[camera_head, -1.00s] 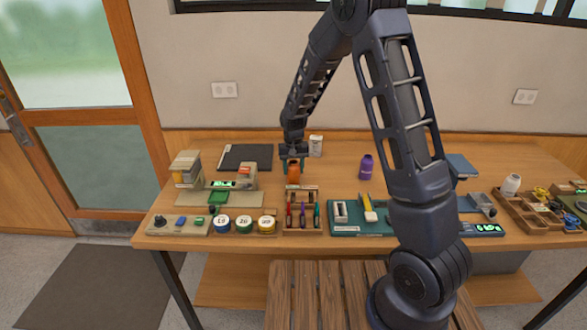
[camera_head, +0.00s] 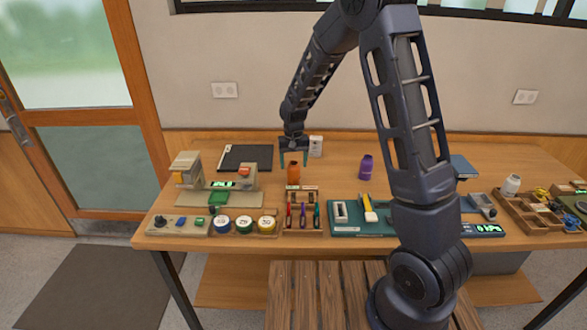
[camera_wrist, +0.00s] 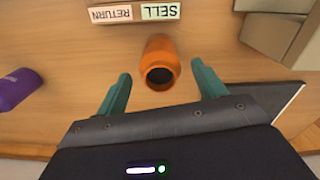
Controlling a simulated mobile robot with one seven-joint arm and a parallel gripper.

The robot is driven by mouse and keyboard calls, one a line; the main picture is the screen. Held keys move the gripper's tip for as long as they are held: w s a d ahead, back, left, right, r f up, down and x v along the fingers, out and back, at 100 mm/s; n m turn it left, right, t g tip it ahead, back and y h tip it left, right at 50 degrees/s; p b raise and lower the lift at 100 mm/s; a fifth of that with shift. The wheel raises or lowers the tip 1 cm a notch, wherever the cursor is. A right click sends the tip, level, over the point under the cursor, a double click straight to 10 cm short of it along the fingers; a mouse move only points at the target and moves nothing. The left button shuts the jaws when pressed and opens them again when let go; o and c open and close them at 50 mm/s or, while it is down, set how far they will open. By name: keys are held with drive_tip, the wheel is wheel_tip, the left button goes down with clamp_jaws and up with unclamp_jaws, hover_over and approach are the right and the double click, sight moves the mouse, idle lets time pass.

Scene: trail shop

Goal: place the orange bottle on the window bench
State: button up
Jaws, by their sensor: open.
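The orange bottle (camera_head: 293,173) stands upright on the wooden bench top (camera_head: 335,178), behind the small rack of coloured tools. In the wrist view the orange bottle (camera_wrist: 159,52) shows its dark open mouth toward the camera. My gripper (camera_head: 293,163) is open and empty at the bottle's upper part, with a finger to each side. In the wrist view my gripper's (camera_wrist: 161,70) teal fingers are spread wide, with clear gaps between them and the bottle.
A purple bottle (camera_head: 366,167) stands to the right. A white box (camera_head: 315,146) and a black flat panel (camera_head: 246,157) are behind. A SELL/RETURN labelled rack (camera_wrist: 138,12) is close to the bottle. Labelled round tins (camera_head: 244,224) line the front edge.

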wheel_tip(320, 180, up, 9)
drive_tip(key=shift+r, duration=0.1)
drive_tip(key=s+d+r+m+t, duration=0.1)
drive_tip(key=s+d+r, duration=0.4)
drive_tip(key=d+r, duration=0.3)
drive_tip(key=s+d+r+t, duration=0.1)
drive_tip(key=s+d+r, duration=0.5)
drive_tip(key=d, duration=0.4)
drive_tip(key=s+d+r+t, duration=0.1)
drive_tip(key=s+d, duration=0.4)
drive_tip(key=s, duration=0.3)
drive_tip(key=s+d+r+m+t, duration=0.1)
drive_tip(key=s+d+r, duration=0.1)
drive_tip(key=s+d, duration=0.4)
drive_tip(key=s, duration=0.3)
drive_tip(key=shift+s+t, duration=0.2)
drive_tip(key=shift+t, duration=0.1)
drive_tip(key=shift+o, duration=0.4)
drive_tip(key=shift+s+d, duration=0.25)
drive_tip(key=shift+s, duration=0.1)
